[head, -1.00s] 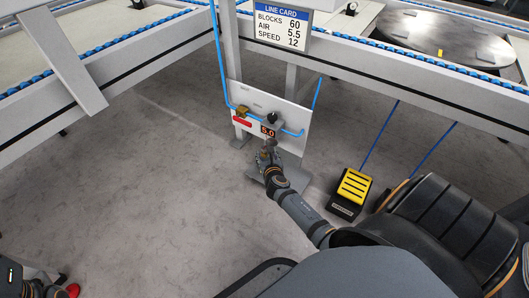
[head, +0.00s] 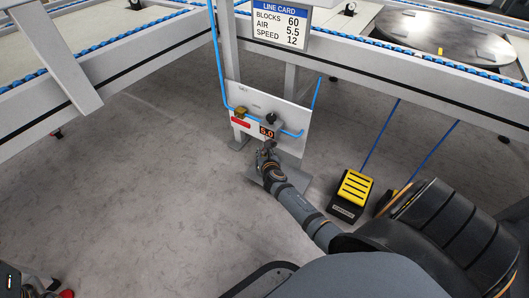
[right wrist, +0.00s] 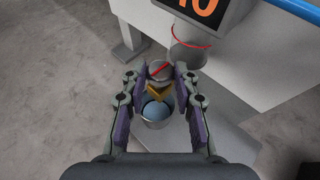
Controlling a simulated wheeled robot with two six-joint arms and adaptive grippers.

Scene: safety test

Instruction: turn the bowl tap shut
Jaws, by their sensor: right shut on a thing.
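A grey round knob with a red bar (right wrist: 159,70), which looks like the bowl tap, sits between the fingertips of my right gripper (right wrist: 161,76). The gripper is shut on it. A brass wedge-shaped piece (right wrist: 158,91) shows just below the knob. Below that is a grey-rimmed cup with a blue rounded inside (right wrist: 156,109). In the head view my right gripper (head: 267,153) is at the lower part of the white panel (head: 290,119), hiding the tap. Part of my left arm shows at the bottom left corner, with its gripper cut off or unclear.
The orange display (head: 267,132) and a brass fitting (head: 240,112) are on the panel. A yellow pedal (head: 354,188) stands to the right on the floor. The floor at left is clear.

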